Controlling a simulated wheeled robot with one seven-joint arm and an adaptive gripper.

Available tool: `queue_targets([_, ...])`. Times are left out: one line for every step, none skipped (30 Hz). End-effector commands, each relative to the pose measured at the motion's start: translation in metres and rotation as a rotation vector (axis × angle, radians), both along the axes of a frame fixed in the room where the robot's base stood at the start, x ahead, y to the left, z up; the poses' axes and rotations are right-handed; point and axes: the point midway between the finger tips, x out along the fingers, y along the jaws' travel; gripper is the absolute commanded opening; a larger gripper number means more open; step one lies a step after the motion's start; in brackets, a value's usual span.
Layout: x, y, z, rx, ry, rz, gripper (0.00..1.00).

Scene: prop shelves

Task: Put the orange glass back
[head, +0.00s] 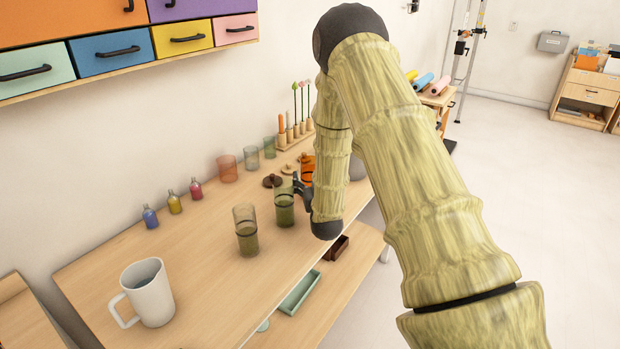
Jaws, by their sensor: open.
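A translucent orange glass (227,168) stands upright at the back of the wooden table, left of a grey-green glass (252,158) and a green glass (269,147). A brighter orange vessel (307,170) with a dark band stands further along the table, partly hidden behind my gripper and arm; I cannot tell whether it is a glass. My gripper (299,189) is open, low over the table beside this vessel and just right of a green glass with dark bands (285,207). Its fingers are small and partly hidden, and contact cannot be told.
Another tall banded glass (246,232) stands nearer. A white mug (148,293) is at the front left. Small bottles (174,202), brown lids (272,181) and a wooden rack (294,135) line the back. Drawers (98,52) hang above. Trays (300,292) lie on a lower shelf.

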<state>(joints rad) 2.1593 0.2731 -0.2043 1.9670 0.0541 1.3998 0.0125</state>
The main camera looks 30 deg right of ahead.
Motion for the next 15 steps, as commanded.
queue_targets([-0.008, 0.004, -0.002, 0.001, 0.002, 0.000, 0.76])
queue_targets([-0.013, 0.006, -0.002, 0.001, 0.002, 0.000, 0.76])
queue_targets([-0.020, 0.009, -0.002, 0.000, 0.001, 0.000, 0.76])
queue_targets([-0.026, 0.011, -0.002, 0.001, 0.002, 0.000, 0.76])
queue_targets([-0.031, 0.013, -0.002, 0.001, 0.002, 0.000, 0.76])
queue_targets([-0.038, 0.016, -0.002, 0.001, 0.002, 0.000, 0.76])
queue_targets([-0.043, 0.018, -0.002, 0.001, 0.002, 0.000, 0.76])
queue_targets([-0.048, 0.020, -0.002, 0.000, 0.001, 0.000, 0.76])
queue_targets([-0.055, 0.023, -0.001, 0.000, 0.001, 0.000, 0.76])
queue_targets([-0.059, 0.025, -0.002, 0.000, 0.001, 0.000, 0.76])
queue_targets([-0.064, 0.026, -0.002, 0.001, 0.002, 0.000, 0.76])
queue_targets([-0.069, 0.029, -0.001, 0.000, 0.001, 0.000, 0.76])
queue_targets([-0.073, 0.030, -0.001, 0.000, 0.001, 0.000, 0.76])
queue_targets([-0.076, 0.032, -0.001, 0.001, 0.002, 0.000, 0.76])
queue_targets([-0.080, 0.033, -0.001, 0.000, 0.001, 0.000, 0.76])
